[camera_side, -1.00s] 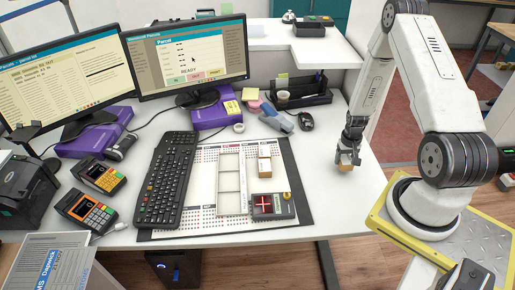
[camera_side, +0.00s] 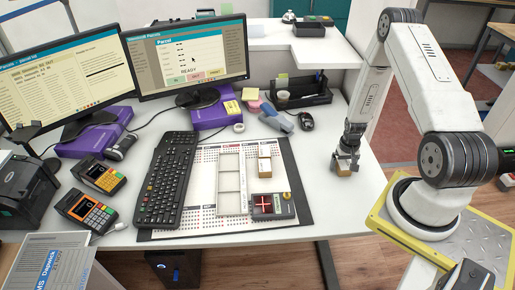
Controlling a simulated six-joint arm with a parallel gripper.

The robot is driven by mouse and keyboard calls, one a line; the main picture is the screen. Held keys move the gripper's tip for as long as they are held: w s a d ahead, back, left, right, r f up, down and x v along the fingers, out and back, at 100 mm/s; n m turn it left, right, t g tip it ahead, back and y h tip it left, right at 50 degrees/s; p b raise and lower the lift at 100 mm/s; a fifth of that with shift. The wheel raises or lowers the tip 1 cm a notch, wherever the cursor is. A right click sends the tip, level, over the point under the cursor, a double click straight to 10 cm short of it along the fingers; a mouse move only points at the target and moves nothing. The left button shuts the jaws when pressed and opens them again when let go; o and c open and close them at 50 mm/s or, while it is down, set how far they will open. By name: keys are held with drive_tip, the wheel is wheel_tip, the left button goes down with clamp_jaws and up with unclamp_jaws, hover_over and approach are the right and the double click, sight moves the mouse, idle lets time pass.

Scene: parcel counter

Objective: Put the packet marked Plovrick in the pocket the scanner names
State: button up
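My gripper (camera_side: 346,166) points down at the right side of the white counter, with its fingers around a small tan packet (camera_side: 343,171). I cannot tell whether the fingers press on it, and its marking is not readable. More small tan and white packets (camera_side: 265,168) sit on the desk mat, right of a pale tray (camera_side: 243,182) with three pockets in a column. The pockets look empty. A dark device (camera_side: 268,206) with a red cross on its lit face, perhaps the scanner, lies below the packets. I cannot read any packet's name.
A black keyboard (camera_side: 166,180) lies left of the tray. Two card terminals (camera_side: 88,207) and two monitors (camera_side: 192,58) stand further left and behind. A black organiser (camera_side: 302,92) and a dark mouse-like item (camera_side: 306,121) are at the back. Counter between mat and gripper is clear.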

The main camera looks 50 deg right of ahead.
sight(343, 163)
drive_tip(key=shift+r, duration=0.2)
wheel_tip(343, 163, up, 12)
idle(0.9)
drive_tip(key=shift+w, duration=0.1)
idle(0.5)
drive_tip(key=w+a+r+n+t, duration=0.1)
drive_tip(key=w+a+r+n, duration=0.15)
drive_tip(key=a+r, duration=0.35)
drive_tip(key=w+a+r+n, duration=0.2)
drive_tip(key=w+a+r, duration=0.15)
drive_tip(key=a, duration=0.45)
drive_tip(key=s+a+r+n, duration=0.1)
drive_tip(key=a+r+n, duration=0.1)
drive_tip(key=a, duration=0.5)
drive_tip(key=s+a+r+n+t, duration=0.1)
drive_tip(key=s+a+r+n, duration=0.1)
drive_tip(key=a+r, duration=0.2)
drive_tip(key=a, duration=0.3)
drive_tip(key=shift+s+r+t, duration=0.25)
drive_tip(key=shift+r+t, duration=0.05)
drive_tip(key=shift+r, duration=0.05)
drive_tip(key=shift+d+n, duration=0.1)
drive_tip(key=shift+n, duration=0.15)
